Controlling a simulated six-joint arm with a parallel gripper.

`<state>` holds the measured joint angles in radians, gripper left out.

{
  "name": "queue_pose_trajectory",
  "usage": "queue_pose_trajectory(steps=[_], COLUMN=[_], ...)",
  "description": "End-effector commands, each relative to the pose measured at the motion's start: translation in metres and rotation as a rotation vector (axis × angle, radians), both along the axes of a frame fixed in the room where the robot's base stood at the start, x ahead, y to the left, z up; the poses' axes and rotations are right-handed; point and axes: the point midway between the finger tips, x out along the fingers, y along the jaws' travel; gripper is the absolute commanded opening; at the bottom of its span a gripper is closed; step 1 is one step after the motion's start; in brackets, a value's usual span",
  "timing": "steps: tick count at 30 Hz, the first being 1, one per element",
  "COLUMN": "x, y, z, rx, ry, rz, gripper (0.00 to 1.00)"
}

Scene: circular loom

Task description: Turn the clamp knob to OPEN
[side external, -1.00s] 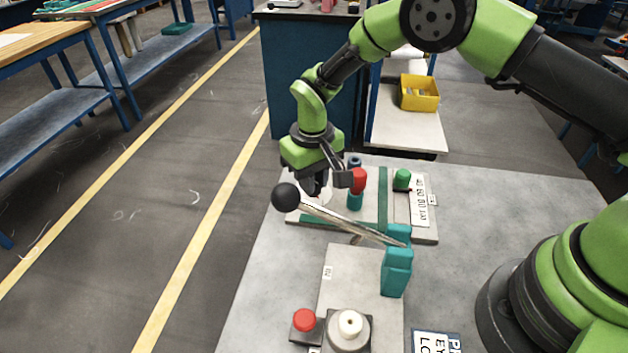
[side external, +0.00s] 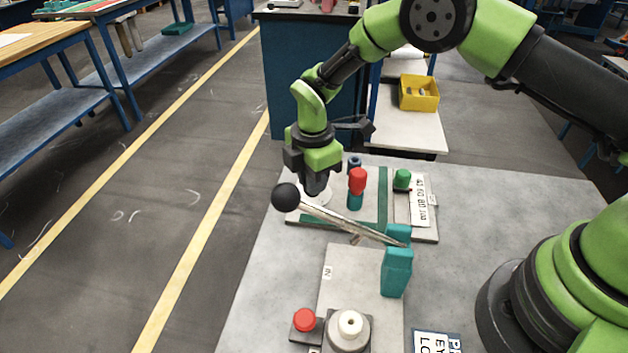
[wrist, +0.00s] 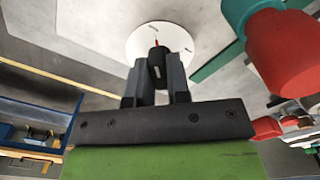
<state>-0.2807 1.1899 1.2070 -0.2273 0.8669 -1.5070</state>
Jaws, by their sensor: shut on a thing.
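The clamp knob (wrist: 157,62) is a small black knob with a pale mark on it. It stands on a round white dial plate (wrist: 138,46), which has a red mark and dark marks near its rim. My gripper (wrist: 156,75) is shut on the knob, one finger on each side. In the side view my gripper (side external: 317,188) points down over the white disc (side external: 325,199) at the left of the board, and its fingers hide the knob. I cannot read the dial's lettering.
A red-topped teal post (side external: 356,187) stands close to the right of my gripper. A long lever with a black ball (side external: 286,197) crosses in front. A green knob (side external: 402,180) and scale label (side external: 420,200) lie further right. A red button (side external: 304,320) is nearer the camera.

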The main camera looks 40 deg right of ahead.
Motion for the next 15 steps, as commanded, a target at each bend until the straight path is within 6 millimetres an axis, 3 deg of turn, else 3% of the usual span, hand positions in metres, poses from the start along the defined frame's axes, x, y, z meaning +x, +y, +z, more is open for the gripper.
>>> queue_pose_trajectory(steps=[1,4,11,15], x=[0.0000,0.0000,0.0000,0.0006], y=[-0.0001,-0.0001,-0.0001,0.0002], z=[0.0007,0.0007,0.0004,0.0102], rx=[0.000,0.000,0.000,0.001], ry=[0.001,0.000,0.000,-0.002], rz=[0.007,0.004,0.002,0.002], gripper=[0.19,0.42,0.43,0.43])
